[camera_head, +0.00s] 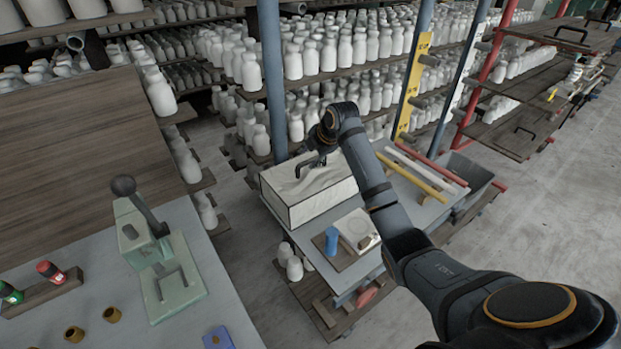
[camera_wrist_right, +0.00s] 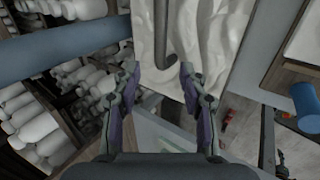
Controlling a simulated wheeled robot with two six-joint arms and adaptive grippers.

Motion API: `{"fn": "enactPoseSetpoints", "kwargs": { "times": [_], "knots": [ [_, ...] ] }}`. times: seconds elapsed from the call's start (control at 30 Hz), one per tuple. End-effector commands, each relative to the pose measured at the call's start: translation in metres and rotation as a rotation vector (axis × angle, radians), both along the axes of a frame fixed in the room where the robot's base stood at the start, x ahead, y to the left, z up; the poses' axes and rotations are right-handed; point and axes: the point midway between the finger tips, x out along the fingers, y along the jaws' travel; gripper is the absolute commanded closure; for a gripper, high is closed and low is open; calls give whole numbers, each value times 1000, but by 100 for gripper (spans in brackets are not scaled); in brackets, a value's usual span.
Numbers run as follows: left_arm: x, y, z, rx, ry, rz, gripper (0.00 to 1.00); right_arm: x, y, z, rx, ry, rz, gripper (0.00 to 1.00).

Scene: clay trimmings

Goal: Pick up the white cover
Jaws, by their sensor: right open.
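The white cover (camera_head: 325,185) is a pale, wrinkled-looking sheet on top of a long white box on the grey bench in the middle of the head view. A dark bent handle (camera_head: 308,164) rises from it. In the right wrist view the cover (camera_wrist_right: 212,40) fills the top middle, with the handle (camera_wrist_right: 161,35) hanging between the fingers. My right gripper (camera_wrist_right: 158,72) is open and empty, with its fingers on either side of the handle's line. In the head view it is partly hidden at the arm's end, above the cover. My left gripper is out of view.
A blue cylinder (camera_head: 332,240) and a white block (camera_head: 357,229) sit on a board in front of the box. Red, yellow and white bars (camera_head: 420,175) lie to the right. Shelves of white bottles (camera_head: 345,55) and a blue post (camera_head: 272,80) stand close behind.

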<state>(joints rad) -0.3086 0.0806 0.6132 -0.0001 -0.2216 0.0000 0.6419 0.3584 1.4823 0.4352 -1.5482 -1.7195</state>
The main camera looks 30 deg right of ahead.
Motion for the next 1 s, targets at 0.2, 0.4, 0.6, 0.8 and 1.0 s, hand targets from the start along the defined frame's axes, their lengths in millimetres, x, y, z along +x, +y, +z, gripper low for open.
{"fn": "enactPoseSetpoints", "kwargs": {
  "times": [0.2, 0.4, 0.6, 0.8, 1.0],
  "knots": [
    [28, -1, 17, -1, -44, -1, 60, 15, -1, -19, 3, 3, -1, 57],
    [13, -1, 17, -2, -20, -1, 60, 29, 0, -41, 0, -1, 0, 57],
    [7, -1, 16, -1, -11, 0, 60, 29, 0, -43, -1, -1, 0, 57],
    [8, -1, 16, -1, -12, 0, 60, 29, 0, -43, -1, -1, -1, 83],
    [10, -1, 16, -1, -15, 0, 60, 29, 0, -43, -1, 0, -1, 100]
  ]
}}
